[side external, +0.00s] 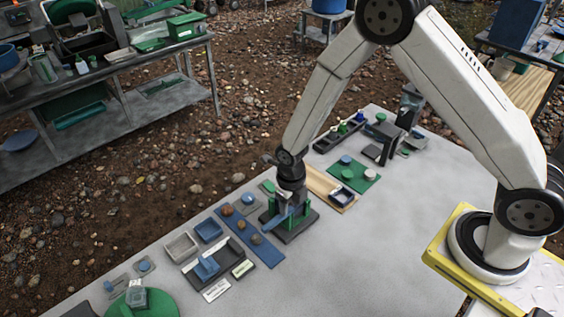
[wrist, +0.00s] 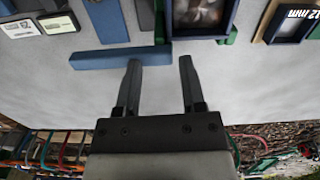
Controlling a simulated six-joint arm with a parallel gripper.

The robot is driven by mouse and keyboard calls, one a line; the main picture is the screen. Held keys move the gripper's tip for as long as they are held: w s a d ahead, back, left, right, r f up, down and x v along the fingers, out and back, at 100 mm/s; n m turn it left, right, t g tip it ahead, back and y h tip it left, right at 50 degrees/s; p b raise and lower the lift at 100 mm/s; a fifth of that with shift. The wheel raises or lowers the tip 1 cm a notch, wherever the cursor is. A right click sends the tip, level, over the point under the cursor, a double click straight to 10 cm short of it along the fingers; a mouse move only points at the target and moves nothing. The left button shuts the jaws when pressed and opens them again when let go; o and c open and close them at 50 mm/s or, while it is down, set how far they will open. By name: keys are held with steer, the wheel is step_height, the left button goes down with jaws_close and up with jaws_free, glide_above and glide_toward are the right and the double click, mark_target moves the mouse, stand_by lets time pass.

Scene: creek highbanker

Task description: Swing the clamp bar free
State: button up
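The clamp bar (wrist: 115,59) is a long blue bar lying across the wrist view, just beyond my fingertips. Its right end reaches into the space in front of the gap between them. My gripper (wrist: 160,62) is open, with two dark fingers apart and nothing visible between them. In the side view the blue bar (side external: 283,217) slants at a fixture with green uprights (side external: 304,213) on a dark base plate (side external: 292,233). My gripper is low over this fixture, and its fingertips are hard to make out there. I cannot tell whether a finger touches the bar.
A blue-framed window (wrist: 200,15) and green parts stand close beyond the bar. Left of the fixture in the side view are a blue strip (side external: 250,240) and a dark tray (side external: 237,263). A green mat (side external: 354,175) lies beyond. The front tabletop is clear.

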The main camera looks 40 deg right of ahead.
steer(key=shift+s+r, duration=0.15)
steer(key=shift+r, duration=2.7)
steer(key=shift+r, duration=0.1)
steer(key=s+d+r+n+t, duration=0.1)
steer(key=s+d+r+n, duration=0.3)
steer(key=n, duration=1.3)
steer(key=s+d+r+n+t, duration=0.1)
steer(key=s+d+r+n, duration=0.2)
steer(key=n, duration=1.5)
steer(key=s+r, duration=0.4)
steer(key=shift+d+r+t, duration=0.15)
steer(key=shift+d+t, duration=0.15)
steer(key=shift+d, duration=0.05)
